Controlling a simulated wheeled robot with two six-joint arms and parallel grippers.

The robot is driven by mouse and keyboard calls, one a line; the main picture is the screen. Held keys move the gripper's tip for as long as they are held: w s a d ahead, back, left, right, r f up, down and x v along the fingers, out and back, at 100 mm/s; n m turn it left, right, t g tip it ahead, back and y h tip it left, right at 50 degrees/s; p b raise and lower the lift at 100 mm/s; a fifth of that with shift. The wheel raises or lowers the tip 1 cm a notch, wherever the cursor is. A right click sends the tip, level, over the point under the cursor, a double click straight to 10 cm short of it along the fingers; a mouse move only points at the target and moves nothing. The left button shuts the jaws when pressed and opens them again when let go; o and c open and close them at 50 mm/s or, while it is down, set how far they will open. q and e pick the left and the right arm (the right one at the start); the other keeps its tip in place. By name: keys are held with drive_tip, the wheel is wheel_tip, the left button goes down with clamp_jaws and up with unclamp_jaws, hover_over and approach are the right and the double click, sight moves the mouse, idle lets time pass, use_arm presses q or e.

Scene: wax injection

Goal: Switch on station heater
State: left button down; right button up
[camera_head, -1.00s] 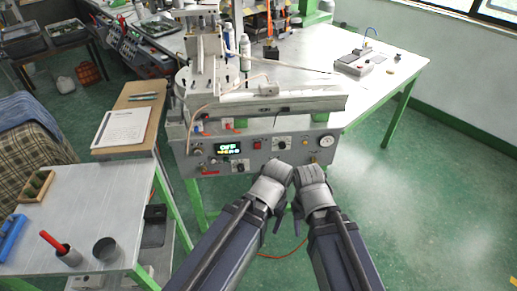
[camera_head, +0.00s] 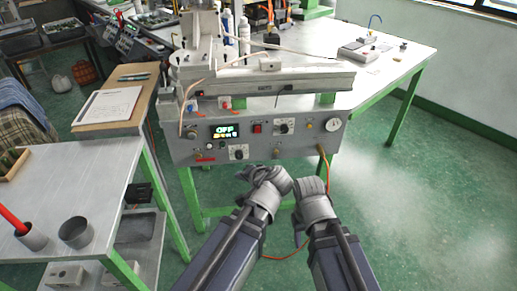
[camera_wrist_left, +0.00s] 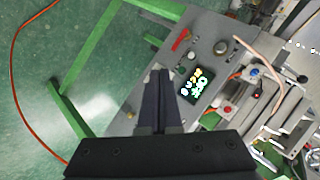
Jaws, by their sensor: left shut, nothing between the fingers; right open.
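The station (camera_head: 265,102) stands before me with a grey front panel (camera_head: 280,146). Its lit display (camera_head: 225,131) reads OFF in green, with smaller yellow marks below. A red switch (camera_head: 257,128) sits right of the display, with knobs around it. My left gripper (camera_head: 258,174) is just below the panel's lower edge in the head view. In the left wrist view its fingers (camera_wrist_left: 160,95) are shut and empty, beside the display (camera_wrist_left: 197,86); I cannot tell if they touch the panel. The red switch is not clear there. My right gripper (camera_head: 312,190) is open, its fingertips mostly hidden.
A gauge (camera_head: 333,125) is at the panel's right end. A side table (camera_head: 80,180) with a grey cup (camera_head: 75,232) stands at left. A cable (camera_head: 285,256) runs along the green floor below. The floor at right is clear.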

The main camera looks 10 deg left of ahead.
sight(257, 128)
use_arm(q)
drive_tip(key=w+d+f+m+t+b, duration=0.2)
drive_tip(key=w+m+t+b, duration=0.3)
drive_tip(key=b, duration=0.5)
drive_tip(key=w+d+f+m+t+h+b, duration=0.1)
drive_tip(key=w+m+t+b, duration=0.4)
drive_tip(key=b, duration=0.5)
drive_tip(key=shift+w+d+f+t, duration=0.35)
drive_tip(key=shift+d+f+t, duration=0.25)
drive_tip(key=shift+d+t, duration=0.55)
drive_tip(key=shift+w, duration=0.1)
drive_tip(key=p+x, duration=0.2)
drive_tip(key=x, duration=1.2)
drive_tip(key=shift+f, duration=0.2)
